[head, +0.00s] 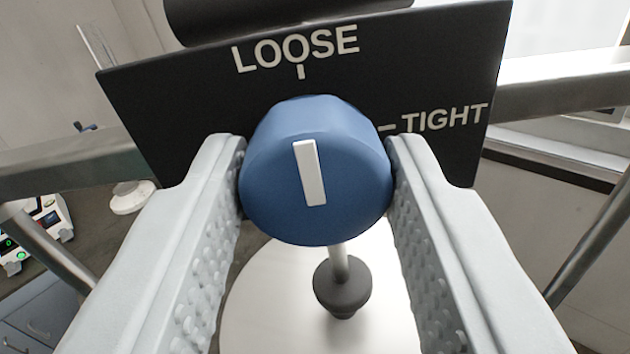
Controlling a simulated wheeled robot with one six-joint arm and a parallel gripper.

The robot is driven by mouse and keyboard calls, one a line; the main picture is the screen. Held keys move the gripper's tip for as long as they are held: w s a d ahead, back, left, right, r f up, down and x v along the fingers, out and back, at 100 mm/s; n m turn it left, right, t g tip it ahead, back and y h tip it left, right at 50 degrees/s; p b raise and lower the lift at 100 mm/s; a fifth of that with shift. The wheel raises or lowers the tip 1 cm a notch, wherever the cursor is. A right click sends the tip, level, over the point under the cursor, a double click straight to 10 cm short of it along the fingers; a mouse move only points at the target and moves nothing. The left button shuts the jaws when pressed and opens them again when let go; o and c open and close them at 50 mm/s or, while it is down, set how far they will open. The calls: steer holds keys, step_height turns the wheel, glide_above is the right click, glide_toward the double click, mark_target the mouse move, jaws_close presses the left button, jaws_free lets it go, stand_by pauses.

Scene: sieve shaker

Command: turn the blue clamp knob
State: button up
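The blue clamp knob (270,180) is in the middle of the head view, in front of a black label panel (170,110). Its white pointer line stands almost upright and points up at the LOOSE mark (301,71). The TIGHT mark (387,128) is to the right of the knob. My gripper (316,165) has one finger at the left side of the knob and one at the right. No gap shows between the fingers and the knob, so it looks shut on it. The contact faces are partly hidden by the knob.
A dark cone-shaped piece (341,285) on a metal rod sits below the knob, over a round pale plate (270,310). Grey metal bars run at both sides. A device with lit buttons (30,235) stands at the far left.

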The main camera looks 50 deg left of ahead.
steer(key=c, duration=0.4)
steer(key=m, duration=0.4)
steer(key=shift+m, duration=0.3)
steer(key=m, duration=0.3)
steer(key=shift+m, duration=0.3)
steer(key=m, duration=0.5)
steer(key=shift+g, duration=0.3)
steer(key=shift+m, duration=2.2)
